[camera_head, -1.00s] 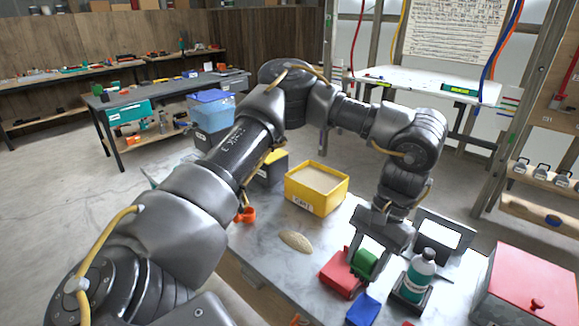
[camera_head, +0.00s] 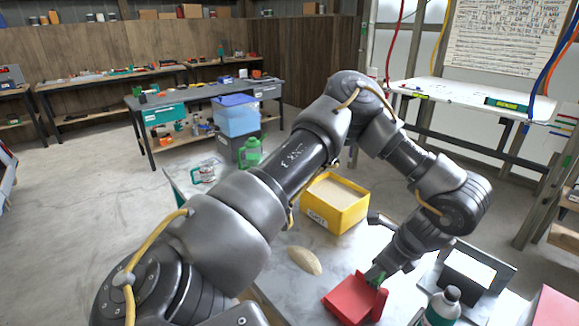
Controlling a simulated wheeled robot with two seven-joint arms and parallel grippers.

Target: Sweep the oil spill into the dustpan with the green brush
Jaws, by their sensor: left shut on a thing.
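A tan, grainy mound (camera_head: 304,260) lies on the grey table top; I cannot see any liquid oil apart from it. The red dustpan (camera_head: 349,301) lies to its right and nearer to me. I cannot tell whether the brush touches the dustpan. My right gripper is out of view.
A yellow bin (camera_head: 348,216) of tan grit stands behind the mound. A bottle (camera_head: 443,307) and a dark framed stand (camera_head: 476,275) are right of the dustpan. A red box (camera_head: 557,308) is at the lower right edge. My left arm crosses the table's left part.

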